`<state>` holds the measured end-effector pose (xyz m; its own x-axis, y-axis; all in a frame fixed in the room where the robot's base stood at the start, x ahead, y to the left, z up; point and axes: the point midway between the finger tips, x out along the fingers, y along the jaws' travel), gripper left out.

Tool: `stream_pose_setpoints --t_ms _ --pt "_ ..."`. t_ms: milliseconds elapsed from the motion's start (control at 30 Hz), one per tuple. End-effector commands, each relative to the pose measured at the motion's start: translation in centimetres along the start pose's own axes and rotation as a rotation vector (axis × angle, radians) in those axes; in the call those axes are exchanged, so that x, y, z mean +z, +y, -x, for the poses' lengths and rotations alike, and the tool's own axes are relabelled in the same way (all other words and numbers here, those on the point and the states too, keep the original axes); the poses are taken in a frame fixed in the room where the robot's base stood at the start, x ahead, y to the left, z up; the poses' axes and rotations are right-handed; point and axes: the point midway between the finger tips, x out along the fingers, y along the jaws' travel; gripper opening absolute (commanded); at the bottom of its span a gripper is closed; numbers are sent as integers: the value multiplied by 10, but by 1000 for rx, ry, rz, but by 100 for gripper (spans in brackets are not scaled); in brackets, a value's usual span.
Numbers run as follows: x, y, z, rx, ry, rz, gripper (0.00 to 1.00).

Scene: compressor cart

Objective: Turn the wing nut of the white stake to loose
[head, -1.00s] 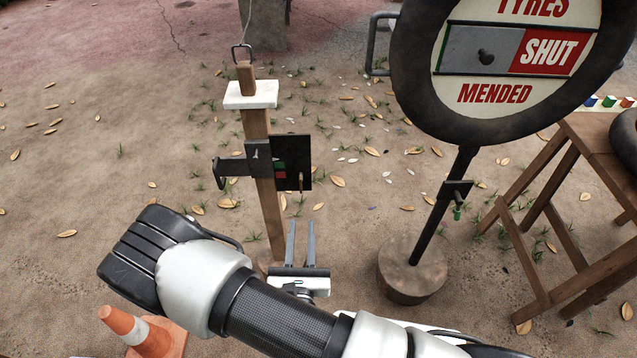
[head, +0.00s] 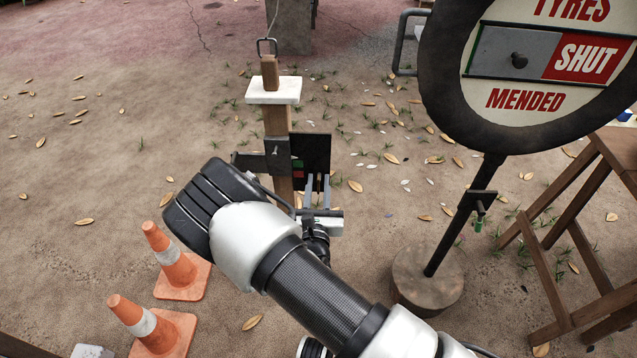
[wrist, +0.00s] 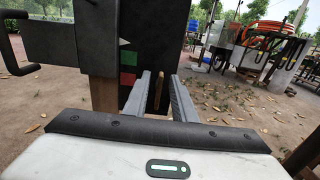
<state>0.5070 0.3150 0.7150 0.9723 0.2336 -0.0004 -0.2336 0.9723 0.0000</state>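The white stake is a wooden post with a white cap (head: 273,90), standing upright left of centre in the head view. A dark bracket (head: 277,155) with a black plate (head: 318,150) is fixed to it. The plate has a green patch (wrist: 128,59) above a red patch (wrist: 127,79), with a pale pointer (wrist: 124,42) above them. A narrow brass-coloured piece (wrist: 158,90), perhaps the wing nut, shows between my fingers in the wrist view. My gripper (head: 317,180) is open in front of the plate. I cannot tell whether the fingers touch the brass piece.
A round tyre sign (head: 520,60) on a dark post with a wooden base (head: 428,280) stands right. Two orange cones (head: 178,265) stand lower left.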

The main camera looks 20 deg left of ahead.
Motion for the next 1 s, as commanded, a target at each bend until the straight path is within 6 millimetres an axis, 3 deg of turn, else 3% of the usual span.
stream_pose_setpoints --t_ms 133,433,600,1000 --pt "0 0 -11 -1 0 -1 24" --pt "0 0 -13 0 0 0 24" --pt "0 0 -13 0 0 0 0" --pt "0 0 -12 0 3 14 0"
